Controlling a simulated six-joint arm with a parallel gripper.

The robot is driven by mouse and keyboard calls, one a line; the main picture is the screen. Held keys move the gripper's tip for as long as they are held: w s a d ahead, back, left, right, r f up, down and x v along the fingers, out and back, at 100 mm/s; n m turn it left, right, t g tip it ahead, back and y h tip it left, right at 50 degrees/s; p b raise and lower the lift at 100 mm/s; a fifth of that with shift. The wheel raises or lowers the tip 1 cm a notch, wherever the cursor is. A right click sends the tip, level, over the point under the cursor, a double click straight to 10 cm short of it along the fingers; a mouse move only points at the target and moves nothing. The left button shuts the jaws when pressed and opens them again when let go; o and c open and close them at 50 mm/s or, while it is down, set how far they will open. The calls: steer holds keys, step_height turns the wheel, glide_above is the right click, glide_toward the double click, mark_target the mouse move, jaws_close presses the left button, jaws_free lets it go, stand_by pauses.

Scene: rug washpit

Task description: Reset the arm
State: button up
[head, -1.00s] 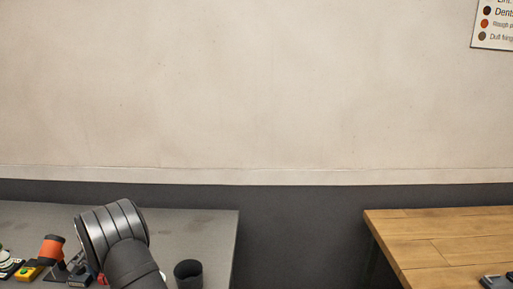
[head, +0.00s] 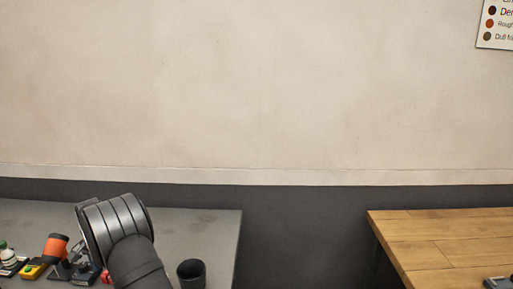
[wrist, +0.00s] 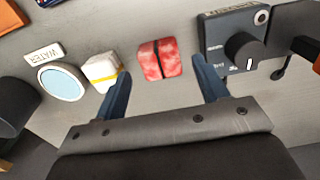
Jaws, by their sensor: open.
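My gripper (wrist: 161,66) shows in the wrist view with its two blue fingers spread apart and nothing held between them. Beyond the fingertips, a red-and-pink block (wrist: 160,59) with a dark line across it lies on the grey table (head: 215,228). I cannot tell how far the fingers are above it. In the head view my arm rises over the left table, and its gripper end is not clearly visible.
The wrist view shows a white block with a yellow band (wrist: 101,71), a pale blue disc (wrist: 62,84) by a "WATER" label (wrist: 43,51), and a dark box with a knob (wrist: 233,42). A black cup (head: 191,274) stands beside my arm. A wooden table (head: 440,230) is at right.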

step_height(320, 180, down, 4)
steer(key=shift+r, duration=0.1)
step_height(320, 180, up, 5)
steer(key=shift+w+d+f, duration=0.1)
steer(key=shift+d, duration=0.05)
steer(key=w+d+r, duration=0.3)
steer(key=d+r, duration=0.4)
steer(key=d, duration=0.4)
steer(key=s+a+f+n, duration=0.1)
steer(key=s+a+n, duration=0.2)
steer(key=s, duration=0.2)
steer(key=s+a+f+n, duration=0.2)
steer(key=s+a+n, duration=0.1)
steer(key=s, duration=0.3)
steer(key=s+a+f+n, duration=0.2)
steer(key=s+a+n, duration=0.1)
steer(key=s+a, duration=0.2)
steer(key=shift+s+a+f, duration=0.15)
steer(key=shift+s+a, duration=0.05)
steer(key=shift+s, duration=0.5)
steer(key=shift+f, duration=0.85)
